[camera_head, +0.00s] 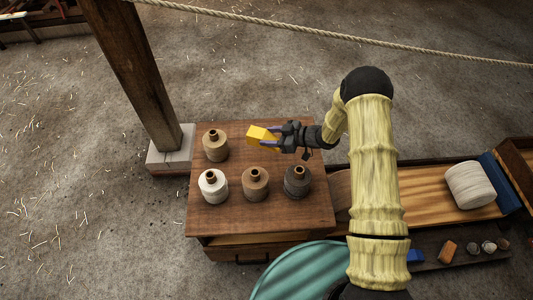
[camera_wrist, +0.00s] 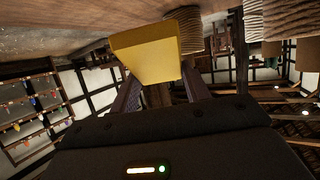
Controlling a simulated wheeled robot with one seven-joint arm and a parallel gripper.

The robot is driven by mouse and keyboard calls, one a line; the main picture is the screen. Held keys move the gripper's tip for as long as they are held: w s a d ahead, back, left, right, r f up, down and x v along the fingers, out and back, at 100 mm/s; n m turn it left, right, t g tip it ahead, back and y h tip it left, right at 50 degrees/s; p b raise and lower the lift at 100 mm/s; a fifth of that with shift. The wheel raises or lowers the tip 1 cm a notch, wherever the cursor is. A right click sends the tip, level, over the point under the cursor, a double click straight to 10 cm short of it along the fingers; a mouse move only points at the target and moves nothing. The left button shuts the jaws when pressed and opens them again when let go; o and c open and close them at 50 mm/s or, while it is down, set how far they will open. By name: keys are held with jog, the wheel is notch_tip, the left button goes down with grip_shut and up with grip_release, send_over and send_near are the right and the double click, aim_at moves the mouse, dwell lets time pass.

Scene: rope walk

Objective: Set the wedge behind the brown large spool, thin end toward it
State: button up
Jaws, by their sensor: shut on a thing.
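The yellow wedge (camera_head: 260,134) is between the fingers of my gripper (camera_head: 283,138), held over the back part of a wooden table, right of the back spool. In the wrist view the wedge (camera_wrist: 146,54) fills the upper middle, and I cannot tell which end is thin. Two brownish spools stand upright on the table: a light tan one (camera_head: 215,147) at the back left and a browner one (camera_head: 255,187) in the front middle. I cannot tell by size which is the large one. A ribbed spool (camera_wrist: 190,30) shows just past the wedge in the wrist view.
A white spool (camera_head: 213,187) and a dark grey spool (camera_head: 297,182) flank the browner one on the table (camera_head: 262,220). A wooden post (camera_head: 137,85) stands left of the table. A big white spool (camera_head: 470,185) lies on a bench at the right.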

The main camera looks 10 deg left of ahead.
jog(key=shift+f, duration=1.3)
jog(key=shift+f, duration=0.1)
jog(key=shift+f+b, duration=0.5)
jog(key=shift+f, duration=1.25)
jog(key=shift+f, duration=0.2)
jog(key=o, duration=1.2)
jog(key=shift+c, duration=0.2)
